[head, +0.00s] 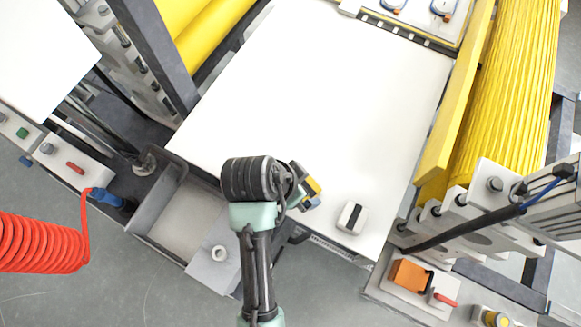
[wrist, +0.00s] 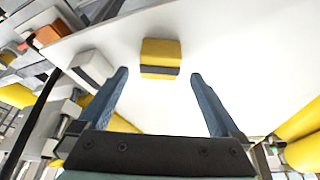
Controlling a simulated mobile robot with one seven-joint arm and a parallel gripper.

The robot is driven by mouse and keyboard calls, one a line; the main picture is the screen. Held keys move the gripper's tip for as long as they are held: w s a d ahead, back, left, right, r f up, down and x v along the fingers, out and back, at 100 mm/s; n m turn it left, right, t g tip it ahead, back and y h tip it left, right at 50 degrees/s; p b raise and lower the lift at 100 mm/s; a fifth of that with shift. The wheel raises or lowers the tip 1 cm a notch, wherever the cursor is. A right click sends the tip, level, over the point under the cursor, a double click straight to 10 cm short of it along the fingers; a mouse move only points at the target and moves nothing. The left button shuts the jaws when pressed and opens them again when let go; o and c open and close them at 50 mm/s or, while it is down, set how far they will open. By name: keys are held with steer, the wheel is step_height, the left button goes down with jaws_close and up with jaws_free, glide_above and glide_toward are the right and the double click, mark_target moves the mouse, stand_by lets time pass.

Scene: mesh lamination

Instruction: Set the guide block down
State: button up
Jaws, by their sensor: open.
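A small yellow block with a dark band, which I take as the guide block (wrist: 160,56), rests on the white panel (wrist: 230,50). In the wrist view it is just beyond my open fingertips, between their lines and apart from both. My gripper (wrist: 160,74) is open and empty. In the head view the yellow block (head: 313,185) shows partly, beside my wrist, above the panel's near part (head: 300,100). My fingers there are mostly hidden by my wrist.
A white-and-grey block (head: 352,217) stands on the panel right of my gripper; it also shows in the wrist view (wrist: 92,68). Yellow rollers (head: 505,100) flank the panel. A grey tray (head: 165,212) is at left, an orange box (head: 408,274) at lower right. The panel's middle is clear.

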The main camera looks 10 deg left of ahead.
steer(key=v, duration=0.8)
steer(key=w+r+n+t+y, duration=0.1)
steer(key=w+r+n+t, duration=0.1)
steer(key=w+r+t, duration=0.55)
steer(key=w+r+n+t+y, duration=0.1)
steer(key=w+r+n+t, duration=0.15)
steer(key=w+r, duration=0.95)
steer(key=s+d+r+n+t, duration=0.2)
steer(key=r+t, duration=0.5)
steer(key=r, duration=1.2)
steer(key=s+d+r+t, duration=0.1)
steer(key=s+r+t, duration=0.2)
steer(key=s+r, duration=0.2)
steer(key=s+d+r+n+t, duration=0.1)
steer(key=s+r+t, duration=0.3)
steer(key=r, duration=0.8)
steer(key=shift+s+r+y+b, duration=0.3)
steer(key=shift+s+y+b, duration=0.1)
steer(key=shift+s, duration=0.3)
steer(key=shift+d+n, duration=0.1)
steer(key=shift+n, duration=0.15)
